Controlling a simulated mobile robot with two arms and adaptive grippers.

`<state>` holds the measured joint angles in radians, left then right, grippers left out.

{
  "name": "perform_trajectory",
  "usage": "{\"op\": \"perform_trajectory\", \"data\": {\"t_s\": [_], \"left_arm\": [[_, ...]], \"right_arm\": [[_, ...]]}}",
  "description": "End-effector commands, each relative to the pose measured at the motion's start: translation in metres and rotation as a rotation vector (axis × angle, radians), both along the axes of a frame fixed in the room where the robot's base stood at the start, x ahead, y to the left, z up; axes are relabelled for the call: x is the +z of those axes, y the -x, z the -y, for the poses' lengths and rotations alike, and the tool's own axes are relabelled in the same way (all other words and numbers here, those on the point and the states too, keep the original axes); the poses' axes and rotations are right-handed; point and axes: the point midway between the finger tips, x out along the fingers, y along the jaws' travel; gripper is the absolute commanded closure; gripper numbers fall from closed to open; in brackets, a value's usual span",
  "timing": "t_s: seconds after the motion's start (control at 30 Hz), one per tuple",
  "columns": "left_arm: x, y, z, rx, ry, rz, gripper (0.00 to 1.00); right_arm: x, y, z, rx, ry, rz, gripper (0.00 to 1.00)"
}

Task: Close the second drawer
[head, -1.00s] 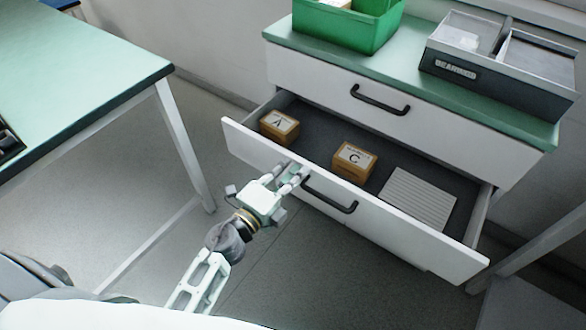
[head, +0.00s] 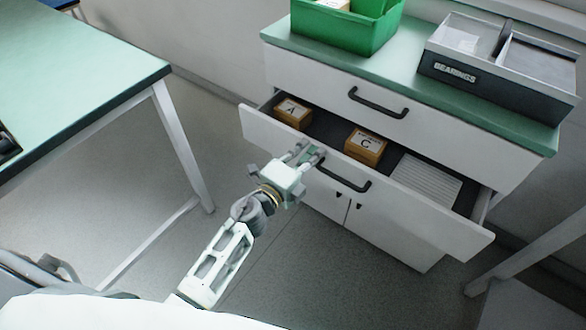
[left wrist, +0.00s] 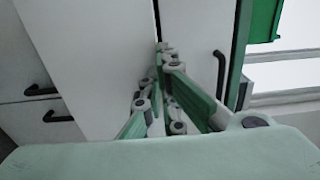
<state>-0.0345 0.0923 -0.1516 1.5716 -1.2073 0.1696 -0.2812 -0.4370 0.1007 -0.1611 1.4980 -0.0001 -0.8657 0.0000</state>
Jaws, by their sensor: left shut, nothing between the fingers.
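The second drawer (head: 400,208) is partly open below the shut top drawer (head: 390,108) of the white cabinet. Its dark handle (head: 343,181) is on the front, near the middle. Inside lie a box marked A (head: 292,113), a box marked C (head: 366,146) and a ribbed light panel (head: 427,181). My left gripper (head: 308,152) is shut and empty, its fingertips at the drawer front just left of the handle. In the left wrist view the fingers (left wrist: 162,52) are together by the white front; exact contact is hard to tell. My right gripper is not in view.
A green bin (head: 345,32) and a grey bearings tray (head: 490,75) stand on the cabinet's green top. Below the drawer are cabinet doors with small dark handles. A green-topped table (head: 75,75) stands at the left. The floor between is clear.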

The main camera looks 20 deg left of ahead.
Motion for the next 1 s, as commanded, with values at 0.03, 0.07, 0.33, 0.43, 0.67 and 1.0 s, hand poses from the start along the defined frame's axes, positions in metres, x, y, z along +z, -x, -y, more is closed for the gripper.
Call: {"op": "perform_trajectory", "data": {"t_s": [0.03, 0.07, 0.33, 0.43, 0.67, 1.0], "left_arm": [[0.002, -0.011, 0.003, 0.000, -0.001, 0.004, 1.00], [0.001, -0.016, 0.005, 0.000, -0.001, 0.003, 1.00], [0.000, -0.061, 0.020, 0.000, 0.001, 0.003, 1.00], [0.000, -0.071, 0.023, 0.000, 0.001, 0.002, 1.00], [0.000, -0.083, 0.027, 0.000, 0.000, 0.001, 1.00], [0.000, -0.083, 0.027, 0.000, 0.000, 0.001, 1.00]], "right_arm": [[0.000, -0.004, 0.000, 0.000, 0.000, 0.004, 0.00], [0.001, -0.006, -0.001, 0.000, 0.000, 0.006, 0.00], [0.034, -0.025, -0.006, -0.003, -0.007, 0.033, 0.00], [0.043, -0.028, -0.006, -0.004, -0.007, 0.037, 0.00], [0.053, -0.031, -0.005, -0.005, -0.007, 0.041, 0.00], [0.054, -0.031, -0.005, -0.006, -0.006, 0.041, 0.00]]}}
